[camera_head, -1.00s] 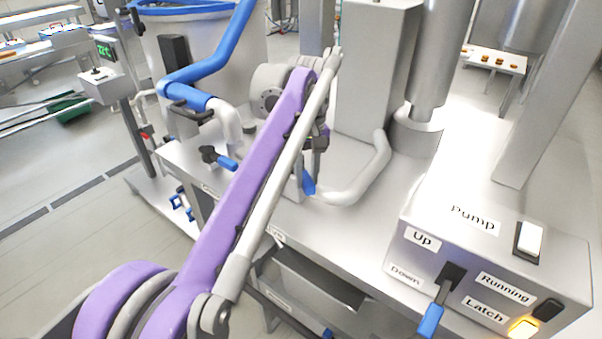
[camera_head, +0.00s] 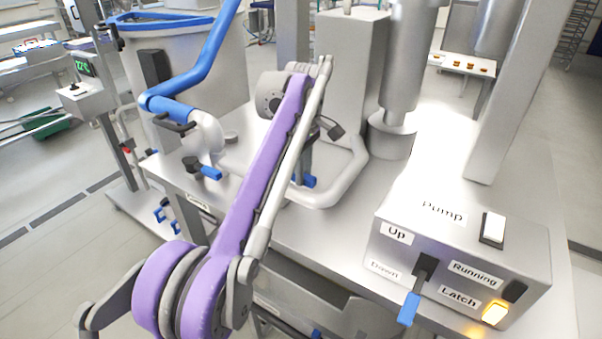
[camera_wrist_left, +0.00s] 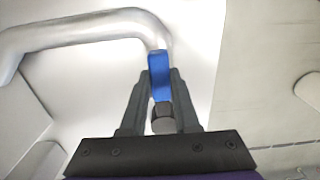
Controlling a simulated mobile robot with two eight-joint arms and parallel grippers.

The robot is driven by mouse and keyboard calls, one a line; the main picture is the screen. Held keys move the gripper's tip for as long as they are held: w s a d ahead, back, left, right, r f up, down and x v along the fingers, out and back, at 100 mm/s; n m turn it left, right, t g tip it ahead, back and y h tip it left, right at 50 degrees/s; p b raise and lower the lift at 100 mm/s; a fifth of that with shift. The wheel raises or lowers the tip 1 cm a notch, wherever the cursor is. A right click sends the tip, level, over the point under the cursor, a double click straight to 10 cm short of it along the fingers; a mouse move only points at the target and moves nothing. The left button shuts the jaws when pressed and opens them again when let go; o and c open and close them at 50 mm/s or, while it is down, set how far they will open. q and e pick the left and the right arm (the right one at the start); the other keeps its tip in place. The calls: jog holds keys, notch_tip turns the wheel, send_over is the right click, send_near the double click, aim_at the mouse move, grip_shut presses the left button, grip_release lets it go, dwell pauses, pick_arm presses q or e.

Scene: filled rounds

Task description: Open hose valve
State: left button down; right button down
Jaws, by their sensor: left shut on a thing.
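A blue valve handle (camera_wrist_left: 159,76) with a dark grey hub (camera_wrist_left: 163,118) sits beside a bent steel pipe (camera_wrist_left: 85,28) in the left wrist view. My left gripper (camera_wrist_left: 161,88) is shut on this handle, one finger on each side. In the head view, part of a blue handle (camera_head: 308,181) shows low behind my purple left arm, near the curved pipe (camera_head: 345,185) on the steel table. My arm hides most of the gripper there. A second blue-handled valve (camera_head: 207,171) stands left of the arm. My right gripper does not show.
A pump control box (camera_head: 460,245) with a blue lever and a lit Latch lamp stands at the right. A thick blue hose (camera_head: 205,70) runs by a large tank (camera_head: 200,65) at upper left. A steel column (camera_head: 350,80) stands behind the arm.

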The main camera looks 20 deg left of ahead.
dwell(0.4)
pick_arm(q)
jog(key=c, duration=0.6)
grip_release()
jog(key=shift+w, duration=0.1)
jog(key=shift+c, duration=0.2)
